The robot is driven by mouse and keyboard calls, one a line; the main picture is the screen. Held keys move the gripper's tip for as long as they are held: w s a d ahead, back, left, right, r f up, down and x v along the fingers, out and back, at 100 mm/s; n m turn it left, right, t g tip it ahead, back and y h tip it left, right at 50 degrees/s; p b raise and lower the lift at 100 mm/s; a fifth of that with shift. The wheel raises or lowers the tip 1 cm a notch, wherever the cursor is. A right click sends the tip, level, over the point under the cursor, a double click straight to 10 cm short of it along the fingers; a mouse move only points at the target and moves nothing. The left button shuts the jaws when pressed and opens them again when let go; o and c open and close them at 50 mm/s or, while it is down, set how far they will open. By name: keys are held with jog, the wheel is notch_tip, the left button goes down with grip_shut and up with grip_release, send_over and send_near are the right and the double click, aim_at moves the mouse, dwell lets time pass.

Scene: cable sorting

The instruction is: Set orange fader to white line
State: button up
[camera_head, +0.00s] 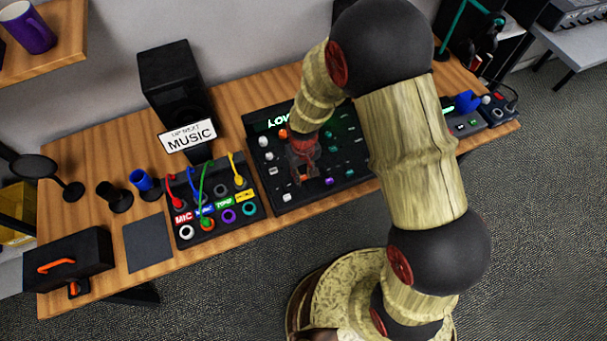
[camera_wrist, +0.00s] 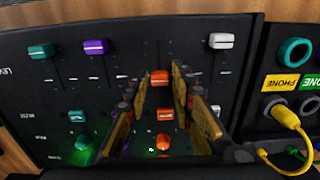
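The orange fader (camera_wrist: 159,77) is a small orange cap on the black mixer (camera_wrist: 120,25), seen in the wrist view. My gripper (camera_wrist: 160,71) is open, with one finger on each side of this fader. I see gaps between the cap and the fingers. Short white marks lie beside the fader slots, one left of the gripper (camera_wrist: 122,77). The white line for the orange fader cannot be told apart clearly.
A teal fader (camera_wrist: 40,51), a purple fader (camera_wrist: 95,46) and a white fader (camera_wrist: 221,41) stand near the orange one. An orange button (camera_wrist: 164,115) and an orange knob (camera_wrist: 163,143) lie between the fingers. A cable box (camera_head: 215,218) with plugged cables adjoins the mixer.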

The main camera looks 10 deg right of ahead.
aim_at(303, 177)
jog(key=shift+o, duration=1.2)
notch_tip(303, 177, up, 12)
jog(key=s+d+r+m+t, duration=0.1)
jog(key=s+d+r, duration=0.3)
jog(key=r, duration=0.4)
jog(key=s+d+r+m+t, duration=0.1)
jog(key=s+d+r+t, duration=0.1)
jog(key=s+d+r, duration=0.2)
jog(key=s+d+r+m+t, duration=0.1)
jog(key=s+d+r, duration=0.4)
jog(key=r, duration=0.9)
jog(key=s+t, duration=0.1)
jog(key=s, duration=0.2)
jog(key=shift+s+t, duration=0.3)
